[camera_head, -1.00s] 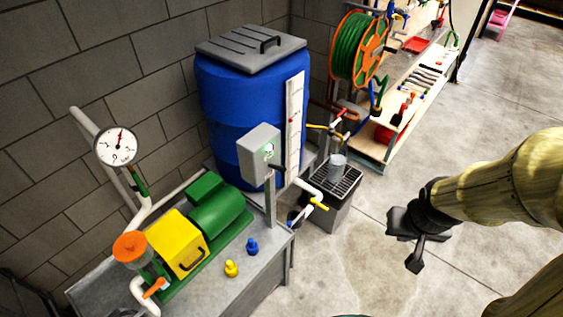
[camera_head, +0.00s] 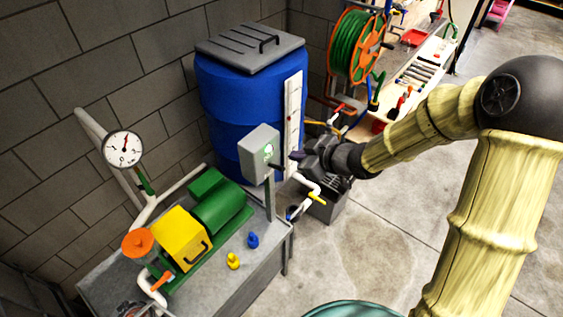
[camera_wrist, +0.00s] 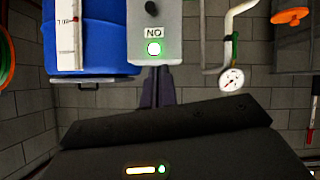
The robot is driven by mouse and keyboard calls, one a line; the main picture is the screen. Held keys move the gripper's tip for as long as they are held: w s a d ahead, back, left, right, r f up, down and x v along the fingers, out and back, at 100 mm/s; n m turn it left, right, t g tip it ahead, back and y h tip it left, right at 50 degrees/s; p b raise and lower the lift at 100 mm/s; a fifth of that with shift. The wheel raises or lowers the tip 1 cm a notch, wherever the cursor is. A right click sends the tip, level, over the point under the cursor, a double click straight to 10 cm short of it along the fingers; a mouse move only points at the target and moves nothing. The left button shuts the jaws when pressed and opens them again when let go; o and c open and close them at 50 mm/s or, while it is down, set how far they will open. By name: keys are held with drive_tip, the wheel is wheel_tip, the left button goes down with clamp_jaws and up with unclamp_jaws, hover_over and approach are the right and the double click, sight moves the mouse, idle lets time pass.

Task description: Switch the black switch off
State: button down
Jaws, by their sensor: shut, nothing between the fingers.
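The black switch (camera_head: 276,167) is a small dark lever on the grey control box (camera_head: 258,147). In the wrist view, which looks upside down, the switch shows as a round black knob (camera_wrist: 152,8) at the top edge. The label reads "NO" as pictured, which is "ON" turned over. My gripper (camera_head: 296,155) is shut and empty, just right of the box, with its fingertips (camera_wrist: 154,73) pointing at it. I cannot tell whether they touch the box.
A blue barrel (camera_head: 225,105) stands behind the box. A green and yellow pump (camera_head: 183,240) sits on the metal bench (camera_head: 235,288), with white pipes and a gauge (camera_head: 123,149) to the left. A white pipe with a yellow valve handle (camera_head: 317,198) is below my gripper.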

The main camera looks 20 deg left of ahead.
drive_tip(key=shift+a, duration=0.1)
drive_tip(key=p, duration=0.1)
hover_over(280, 169)
drive_tip(key=a, duration=0.2)
drive_tip(key=f, duration=0.5)
drive_tip(key=shift+s+d+f, duration=0.15)
drive_tip(key=shift+d+f, duration=0.05)
drive_tip(key=shift+d, duration=0.05)
drive_tip(key=f, duration=0.1)
drive_tip(key=d+f+p, duration=0.1)
drive_tip(key=f, duration=0.1)
drive_tip(key=shift+d, duration=0.25)
drive_tip(key=shift+d+f, duration=0.1)
drive_tip(key=shift+f, duration=0.3)
drive_tip(key=shift+f, duration=0.1)
